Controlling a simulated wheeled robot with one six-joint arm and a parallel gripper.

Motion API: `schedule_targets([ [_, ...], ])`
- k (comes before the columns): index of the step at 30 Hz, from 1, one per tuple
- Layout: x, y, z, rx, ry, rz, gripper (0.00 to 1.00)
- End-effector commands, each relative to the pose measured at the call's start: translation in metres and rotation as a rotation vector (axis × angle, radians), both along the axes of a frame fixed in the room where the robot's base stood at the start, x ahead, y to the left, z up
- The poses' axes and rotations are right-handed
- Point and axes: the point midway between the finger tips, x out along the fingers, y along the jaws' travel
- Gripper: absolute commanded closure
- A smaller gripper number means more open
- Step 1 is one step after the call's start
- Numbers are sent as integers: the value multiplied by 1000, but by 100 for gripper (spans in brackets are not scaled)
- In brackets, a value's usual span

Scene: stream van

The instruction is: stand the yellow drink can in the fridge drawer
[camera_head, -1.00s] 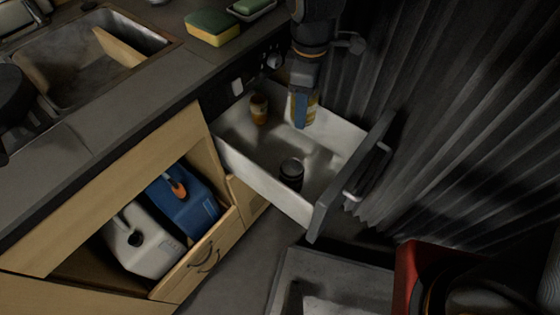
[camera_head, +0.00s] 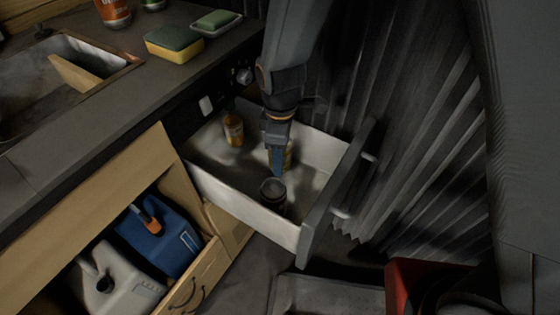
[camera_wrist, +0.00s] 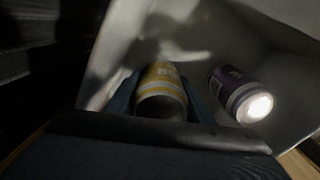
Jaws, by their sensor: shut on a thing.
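The open fridge drawer (camera_head: 225,190) is white inside with a dark front. My gripper (camera_head: 277,165) points down inside the drawer outline and is shut on the yellow drink can (camera_head: 288,155), which is partly hidden behind the fingers. In the wrist view the yellow can (camera_wrist: 160,82), with pale bands, sits between the two blue fingers. It looks about upright. I cannot tell whether its base touches the drawer floor.
A dark purple can (camera_head: 272,192) stands in the drawer near its front, close beside my gripper; it also shows in the wrist view (camera_wrist: 238,94). An orange-brown jar (camera_head: 234,128) stands at the back left. A pleated dark curtain (camera_head: 425,150) hangs at right.

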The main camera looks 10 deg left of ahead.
Motion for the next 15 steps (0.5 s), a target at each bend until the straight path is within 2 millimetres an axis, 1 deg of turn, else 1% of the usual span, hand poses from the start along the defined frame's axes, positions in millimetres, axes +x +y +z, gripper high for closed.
schedule_targets([
  [1,-1,-1,-9,-3,3,0,85],
  [3,0,0,-18,-2,2,0,85],
  [5,0,0,-24,-2,2,0,85],
  [15,0,0,-26,0,0,0,85],
])
